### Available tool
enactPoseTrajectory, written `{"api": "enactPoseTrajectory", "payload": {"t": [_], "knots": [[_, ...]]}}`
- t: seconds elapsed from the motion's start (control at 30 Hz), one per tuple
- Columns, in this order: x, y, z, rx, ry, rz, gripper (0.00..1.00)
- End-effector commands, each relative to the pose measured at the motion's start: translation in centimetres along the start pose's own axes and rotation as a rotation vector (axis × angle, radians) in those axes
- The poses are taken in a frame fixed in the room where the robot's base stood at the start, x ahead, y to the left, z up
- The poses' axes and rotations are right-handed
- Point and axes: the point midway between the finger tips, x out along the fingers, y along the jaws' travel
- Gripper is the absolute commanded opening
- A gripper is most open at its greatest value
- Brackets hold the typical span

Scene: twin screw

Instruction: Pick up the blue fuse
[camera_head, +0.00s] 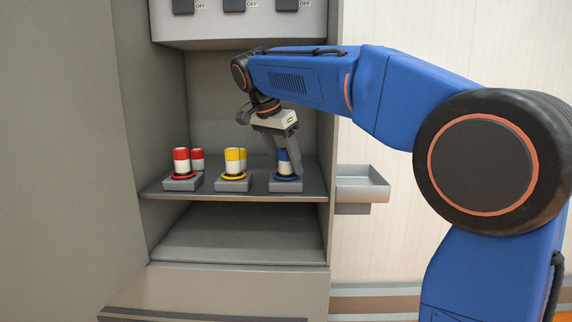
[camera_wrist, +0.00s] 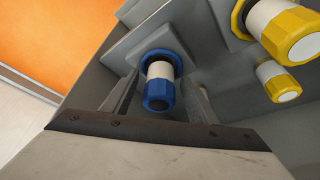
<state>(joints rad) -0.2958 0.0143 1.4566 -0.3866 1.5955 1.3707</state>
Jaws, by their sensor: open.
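The blue fuse (camera_head: 284,163) stands upright in a grey base with a blue ring, at the right end of the cabinet shelf. In the wrist view the blue fuse (camera_wrist: 159,84) shows a white body and blue ends. My gripper (camera_head: 288,172) reaches down over it in the head view and partly hides it. In the wrist view my gripper (camera_wrist: 160,100) is open, with one finger on either side of the fuse. I cannot tell whether the fingers touch it.
Yellow fuses (camera_head: 233,160) stand left of the blue one, and red fuses (camera_head: 181,161) farther left. The shelf (camera_head: 205,188) has a cabinet wall close on its right. A grey tray (camera_head: 362,184) is mounted outside that wall. Switches marked OFF (camera_head: 234,5) sit above.

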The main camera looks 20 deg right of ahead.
Motion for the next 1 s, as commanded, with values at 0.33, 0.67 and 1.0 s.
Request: {"api": "enactPoseTrajectory", "payload": {"t": [0.33,0.67,1.0], "knots": [[0.0,0.0,0.0,0.000,0.000,0.000,0.11],[-0.3,0.0,-0.1,0.001,0.000,0.000,0.00],[-5.0,-0.1,-2.1,0.002,0.000,-0.002,0.00]]}}
